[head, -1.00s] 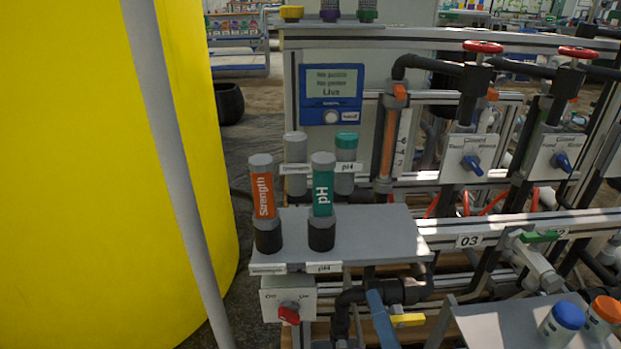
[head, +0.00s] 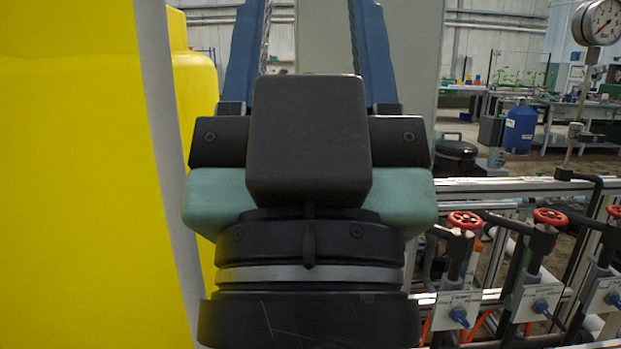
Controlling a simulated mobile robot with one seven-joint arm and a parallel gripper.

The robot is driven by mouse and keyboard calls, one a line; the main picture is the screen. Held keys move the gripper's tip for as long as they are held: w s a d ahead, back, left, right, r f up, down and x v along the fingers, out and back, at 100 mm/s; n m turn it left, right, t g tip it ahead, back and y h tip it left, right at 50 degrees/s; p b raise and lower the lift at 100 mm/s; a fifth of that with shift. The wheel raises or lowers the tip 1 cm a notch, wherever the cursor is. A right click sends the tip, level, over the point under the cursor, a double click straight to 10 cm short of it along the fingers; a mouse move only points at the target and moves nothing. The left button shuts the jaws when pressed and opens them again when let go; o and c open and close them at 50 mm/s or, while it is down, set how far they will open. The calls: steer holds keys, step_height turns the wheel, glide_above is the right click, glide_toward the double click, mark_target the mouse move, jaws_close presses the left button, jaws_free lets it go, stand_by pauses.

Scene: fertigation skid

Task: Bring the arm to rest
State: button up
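My gripper (head: 309,35) fills the middle of the head view, close to the camera, and points upward. Its two blue fingers stand well apart, and the pale panel behind shows between them. The fingertips are cut off by the top edge of the picture. I see nothing held between the visible parts of the fingers. My gripper's dark body and wrist hide much of the skid behind.
A large yellow tank (head: 85,190) with a grey post (head: 165,150) stands close on the left. Pipework with red handwheels (head: 465,220) and blue-knobbed valves is at lower right. A pressure gauge (head: 603,20) is at upper right. A blue drum (head: 520,130) stands farther back.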

step_height(320, 180, up, 32)
steer(key=p, duration=2.9)
steer(key=shift+f+p, duration=0.15)
steer(key=shift+p, duration=0.15)
